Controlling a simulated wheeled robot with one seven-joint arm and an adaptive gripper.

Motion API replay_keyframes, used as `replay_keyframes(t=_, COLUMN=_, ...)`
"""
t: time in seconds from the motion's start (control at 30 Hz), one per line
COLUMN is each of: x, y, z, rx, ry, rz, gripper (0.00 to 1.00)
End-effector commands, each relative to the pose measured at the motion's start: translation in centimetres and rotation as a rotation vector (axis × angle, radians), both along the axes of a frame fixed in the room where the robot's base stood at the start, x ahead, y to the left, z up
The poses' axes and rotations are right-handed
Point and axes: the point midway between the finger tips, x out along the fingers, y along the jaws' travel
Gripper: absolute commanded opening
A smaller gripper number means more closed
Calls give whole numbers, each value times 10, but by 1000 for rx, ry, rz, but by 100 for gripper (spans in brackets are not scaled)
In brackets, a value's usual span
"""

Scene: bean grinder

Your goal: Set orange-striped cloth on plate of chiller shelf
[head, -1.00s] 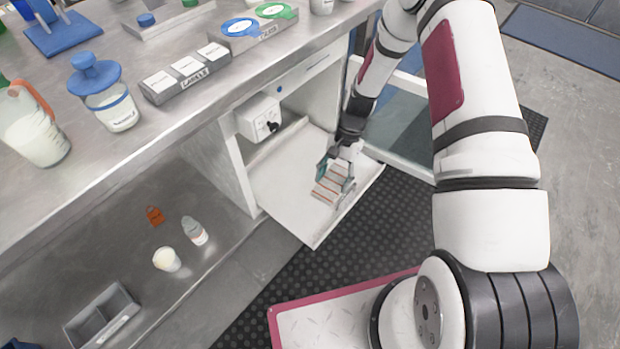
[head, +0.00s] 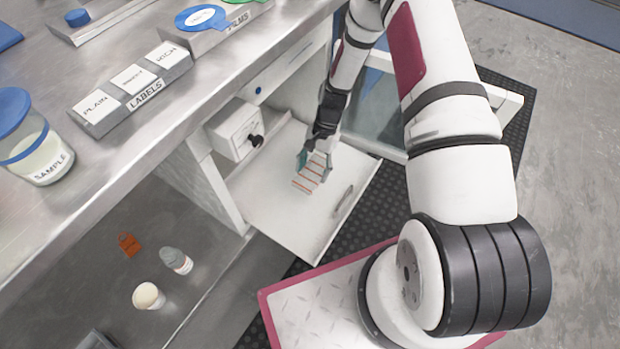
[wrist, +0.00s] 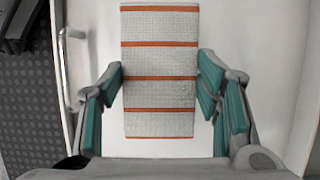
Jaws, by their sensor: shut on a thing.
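The orange-striped cloth (head: 310,176) is a pale rectangle with thin orange stripes. It also shows in the wrist view (wrist: 160,62), upright in the picture between the fingers. My gripper (head: 314,161) is shut on its two side edges; the teal finger pads in the wrist view (wrist: 160,82) touch or nearly touch them. The cloth is over a flat white panel (head: 288,222) that extends from the low cabinet, perhaps the chiller shelf's plate. I cannot tell whether the cloth touches the panel.
A bar handle (head: 343,200) stands on the panel near its right edge. A white box with a black knob (head: 233,131) sits at the cabinet opening. An open glazed door (head: 384,110) is behind my arm. The counter (head: 170,110) overhangs at left. Bare panel lies towards the front.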

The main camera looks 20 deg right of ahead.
Motion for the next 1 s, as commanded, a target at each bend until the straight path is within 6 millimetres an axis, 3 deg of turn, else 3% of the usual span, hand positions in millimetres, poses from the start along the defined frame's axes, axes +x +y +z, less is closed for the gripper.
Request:
replay_keyframes(t=0.1, x=0, y=0, z=-22, rx=1, ry=0, rz=-1, gripper=30)
replay_keyframes(t=0.47, x=0, y=0, z=-61, rx=0, ry=0, rz=0, gripper=30)
replay_keyframes(t=0.87, x=0, y=0, z=-65, rx=0, ry=0, rz=0, gripper=30)
replay_keyframes(t=0.9, x=0, y=0, z=-64, rx=0, ry=0, rz=0, gripper=67)
replay_keyframes(t=0.97, x=0, y=0, z=-63, rx=0, ry=0, rz=0, gripper=78)
replay_keyframes(t=1.0, x=0, y=0, z=-63, rx=0, ry=0, rz=0, gripper=78)
